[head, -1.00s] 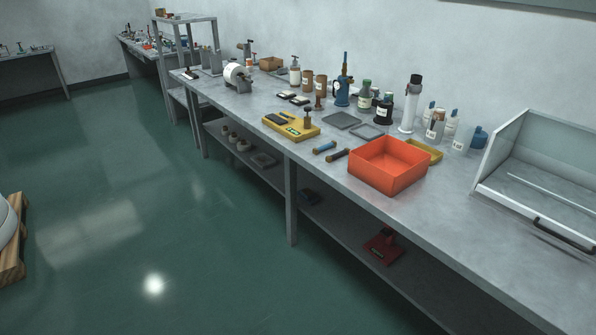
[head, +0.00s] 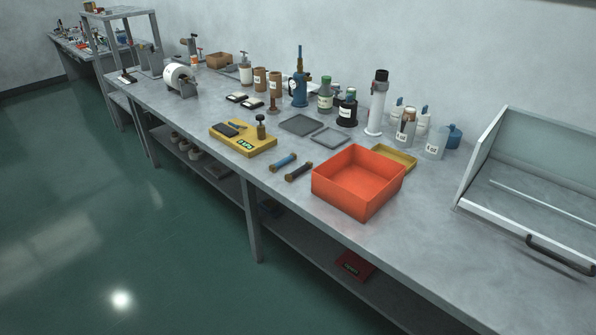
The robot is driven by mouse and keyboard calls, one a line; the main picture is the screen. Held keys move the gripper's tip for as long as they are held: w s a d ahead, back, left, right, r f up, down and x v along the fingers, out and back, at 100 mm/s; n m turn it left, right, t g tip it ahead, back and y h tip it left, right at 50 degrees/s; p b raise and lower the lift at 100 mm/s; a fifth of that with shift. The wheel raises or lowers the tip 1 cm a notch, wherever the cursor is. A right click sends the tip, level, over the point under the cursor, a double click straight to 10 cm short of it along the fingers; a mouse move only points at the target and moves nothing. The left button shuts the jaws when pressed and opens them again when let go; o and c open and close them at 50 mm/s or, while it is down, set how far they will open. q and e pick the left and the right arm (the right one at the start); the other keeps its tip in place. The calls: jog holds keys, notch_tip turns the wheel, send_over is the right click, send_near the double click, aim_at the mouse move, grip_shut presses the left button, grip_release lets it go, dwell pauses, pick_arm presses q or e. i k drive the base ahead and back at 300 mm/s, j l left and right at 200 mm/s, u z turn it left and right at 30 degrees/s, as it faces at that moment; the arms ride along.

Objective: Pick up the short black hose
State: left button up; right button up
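A short black hose (head: 299,171) with brownish ends lies near the front edge of the grey workbench (head: 420,240). It lies just left of an open orange box (head: 340,192), apart from it. A similar short blue hose (head: 284,162) lies beside it on the left, roughly parallel. Nothing covers the black hose. Neither of my grippers is in the head view.
A yellow tray (head: 262,146) with dark tools lies left of the hoses. Flat grey trays (head: 301,124) lie behind them, and bottles and a white cylinder (head: 377,105) stand along the wall. An open-fronted hood (head: 480,190) stands at right. Green floor is free in front.

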aim_at(289, 178)
jog(key=i+j, duration=0.1)
jog(key=j, duration=0.2)
jog(key=i+j, duration=0.15)
jog(key=j, duration=0.15)
jog(key=i+j, duration=0.1)
jog(key=j, duration=0.25)
jog(key=i+j, duration=0.15)
jog(key=j, duration=0.15)
jog(key=j+z, duration=0.2)
jog(key=z, duration=0.3)
jog(key=i+j+z, duration=0.1)
jog(key=z, duration=0.35)
jog(key=j+z, duration=0.3)
jog(key=z, duration=0.7)
